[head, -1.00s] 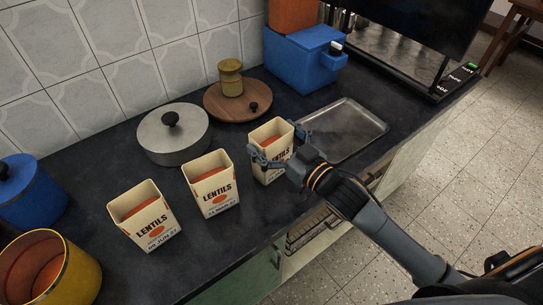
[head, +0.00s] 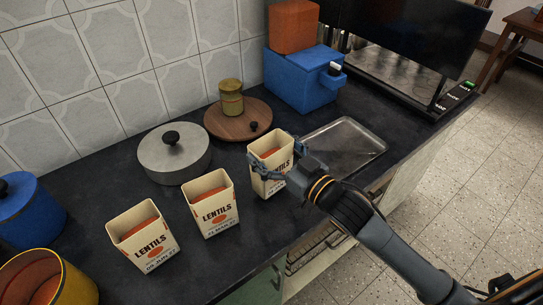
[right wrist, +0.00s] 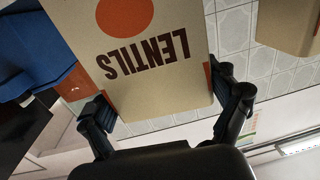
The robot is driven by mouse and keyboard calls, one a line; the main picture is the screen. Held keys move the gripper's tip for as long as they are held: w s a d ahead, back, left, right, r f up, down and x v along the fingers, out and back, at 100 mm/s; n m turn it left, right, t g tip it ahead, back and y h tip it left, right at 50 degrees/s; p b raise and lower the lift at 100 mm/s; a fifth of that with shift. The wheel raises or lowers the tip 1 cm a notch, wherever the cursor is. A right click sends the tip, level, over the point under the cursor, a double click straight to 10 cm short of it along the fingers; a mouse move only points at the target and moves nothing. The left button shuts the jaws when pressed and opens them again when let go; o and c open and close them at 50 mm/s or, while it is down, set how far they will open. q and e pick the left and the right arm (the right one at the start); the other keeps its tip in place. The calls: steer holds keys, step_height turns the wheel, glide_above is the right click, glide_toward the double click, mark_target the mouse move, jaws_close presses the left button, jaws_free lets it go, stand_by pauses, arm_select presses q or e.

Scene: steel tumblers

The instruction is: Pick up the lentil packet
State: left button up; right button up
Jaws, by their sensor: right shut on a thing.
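The left packet (head: 142,237) and the middle packet (head: 212,204) stand on the dark counter. My right gripper (head: 275,156) is shut on the right packet (head: 270,178), with a finger at either side of it. This packet is upright and looks at most slightly above the counter. In the right wrist view its LENTILS label (right wrist: 145,55) appears upside down between the fingers. My left gripper is not in view.
A metal tray (head: 350,150) lies close to the right of the held packet. A lidded pot (head: 172,160), a round wooden board (head: 213,121) with a jar, and a blue box (head: 302,82) stand behind. Blue and yellow canisters are at the left.

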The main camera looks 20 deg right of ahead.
steer(key=s+a+r+p, duration=0.6)
steer(key=s+r+p, duration=0.2)
steer(key=s+r, duration=0.3)
steer(key=shift+s, duration=0.9)
steer(key=shift+f, duration=0.1)
